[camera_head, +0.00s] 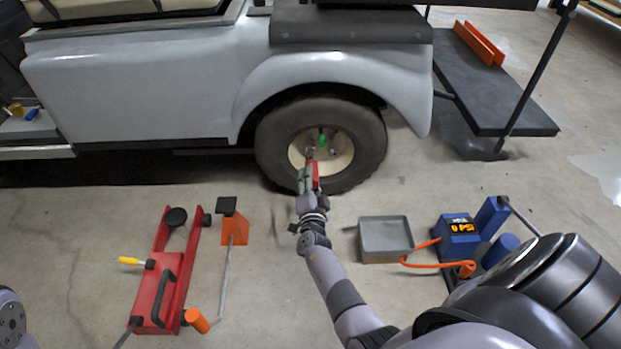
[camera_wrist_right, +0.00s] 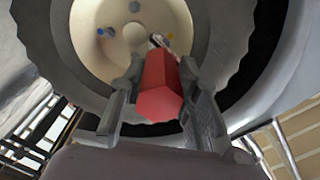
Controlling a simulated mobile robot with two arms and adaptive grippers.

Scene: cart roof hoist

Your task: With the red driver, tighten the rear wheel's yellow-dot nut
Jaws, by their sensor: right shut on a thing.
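The rear wheel (camera_head: 268,140) has a dark tyre and a cream rim under the white fender. The red driver (camera_wrist_right: 160,85) is held in my right gripper (camera_head: 309,182), whose fingers also show in the wrist view (camera_wrist_right: 160,105). Its shaft points at the hub, and its tip appears beside the centre cap (camera_wrist_right: 133,34); contact with a nut cannot be told. A green part (camera_head: 322,141) shows at the hub. My left gripper is out of view.
A red floor jack (camera_head: 160,290), an orange stand (camera_head: 234,230) and a grey tray (camera_head: 385,235) are on the floor. A blue compressor (camera_head: 458,238) with an orange hose stands right of the tray.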

